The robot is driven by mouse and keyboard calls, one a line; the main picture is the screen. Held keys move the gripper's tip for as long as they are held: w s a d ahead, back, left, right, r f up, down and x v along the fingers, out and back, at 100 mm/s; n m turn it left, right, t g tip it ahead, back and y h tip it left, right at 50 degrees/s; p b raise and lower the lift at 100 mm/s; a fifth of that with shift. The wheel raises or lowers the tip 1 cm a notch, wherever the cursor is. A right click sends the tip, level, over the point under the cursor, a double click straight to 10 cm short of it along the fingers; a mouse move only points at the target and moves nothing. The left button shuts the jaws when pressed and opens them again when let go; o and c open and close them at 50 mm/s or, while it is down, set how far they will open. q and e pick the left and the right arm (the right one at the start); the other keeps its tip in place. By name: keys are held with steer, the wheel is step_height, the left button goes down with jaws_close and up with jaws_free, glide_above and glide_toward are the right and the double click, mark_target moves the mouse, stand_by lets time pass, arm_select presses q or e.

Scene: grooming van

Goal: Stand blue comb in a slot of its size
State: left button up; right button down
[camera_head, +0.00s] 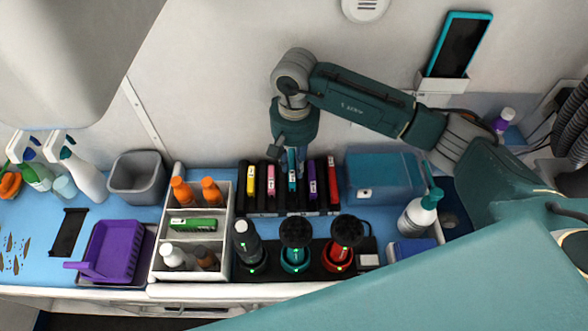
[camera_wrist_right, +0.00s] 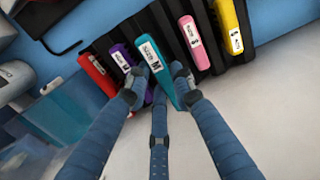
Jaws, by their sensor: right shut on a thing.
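The blue comb (camera_head: 292,181), teal with a white label, is upright in the black slotted rack (camera_head: 262,208), in the row between the pink and purple combs. It also shows in the right wrist view (camera_wrist_right: 153,60). My right gripper (camera_head: 291,160) comes down from above and is shut on the comb's upper end, with fingertips on either side of it in the right wrist view (camera_wrist_right: 160,88). The comb's lower end is hidden, so I cannot tell how deep it sits. My left gripper is not in view.
Yellow (camera_head: 251,181), pink (camera_head: 271,179), purple (camera_head: 312,178) and red (camera_head: 332,180) combs stand close by in the rack. A white divided caddy (camera_head: 158,262) is left, a teal box (camera_head: 384,178) right, and clippers (camera_head: 295,237) in front.

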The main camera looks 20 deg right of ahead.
mark_target(294, 175)
steer(key=shift+f, duration=0.55)
step_height(294, 175, down, 4)
steer(key=shift+r+p, duration=0.25)
steer(key=shift+p, duration=0.4)
steer(key=shift+f, duration=0.1)
steer(key=shift+f+b, duration=0.25)
steer(key=shift+b, duration=0.15)
steer(key=c, duration=1.6)
jaws_free()
steer(key=shift+r, duration=0.1)
steer(key=shift+o, duration=0.6)
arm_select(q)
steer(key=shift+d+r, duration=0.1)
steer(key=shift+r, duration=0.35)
